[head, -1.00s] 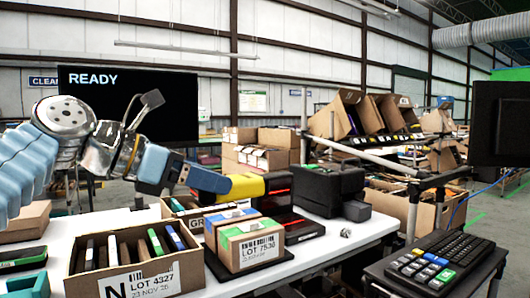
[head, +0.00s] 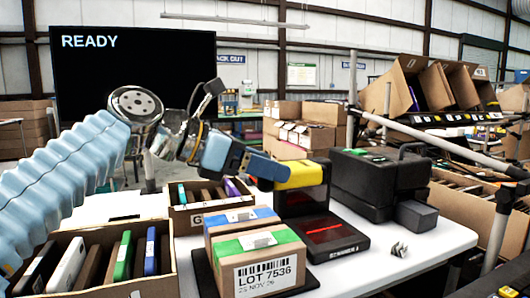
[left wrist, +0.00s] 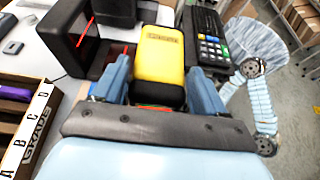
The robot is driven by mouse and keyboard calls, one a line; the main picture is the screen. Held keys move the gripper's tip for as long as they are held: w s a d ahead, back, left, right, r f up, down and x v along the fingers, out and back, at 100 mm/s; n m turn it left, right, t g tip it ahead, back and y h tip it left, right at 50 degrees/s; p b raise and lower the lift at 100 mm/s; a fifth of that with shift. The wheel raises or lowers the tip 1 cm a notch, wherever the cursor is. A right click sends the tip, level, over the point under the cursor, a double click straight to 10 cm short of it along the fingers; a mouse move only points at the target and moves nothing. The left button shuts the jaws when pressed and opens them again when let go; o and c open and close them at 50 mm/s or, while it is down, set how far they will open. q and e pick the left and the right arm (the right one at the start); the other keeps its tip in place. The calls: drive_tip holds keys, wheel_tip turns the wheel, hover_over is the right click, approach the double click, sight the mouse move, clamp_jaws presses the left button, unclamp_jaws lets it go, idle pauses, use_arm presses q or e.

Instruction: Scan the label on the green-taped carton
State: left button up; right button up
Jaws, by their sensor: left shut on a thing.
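The green-taped carton (head: 270,265) stands at the front of the white table, with a white barcode label reading LOT 7536 on its near side. A blue-taped carton (head: 236,219) is right behind it. My left gripper (head: 270,167) is shut on a yellow and black handheld scanner (head: 298,176), above and behind the cartons. In the left wrist view the scanner (left wrist: 162,58) sits between the two blue fingers (left wrist: 160,85). The green-taped carton is not recognisable in the left wrist view. My right gripper does not show.
A black stand scanner (head: 330,234) with a red line stands right of the cartons; a black printer (head: 380,180) is behind it. An open box of upright items (head: 95,272) is at left. A monitor (head: 135,75) reads READY.

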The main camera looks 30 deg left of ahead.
use_arm(q)
drive_tip(key=shift+f, duration=0.45)
drive_tip(key=shift+r, duration=0.15)
wheel_tip(320, 180, up, 3)
drive_tip(key=shift+f+p, duration=0.1)
drive_tip(key=shift+p, duration=0.85)
drive_tip(key=shift+r, duration=1)
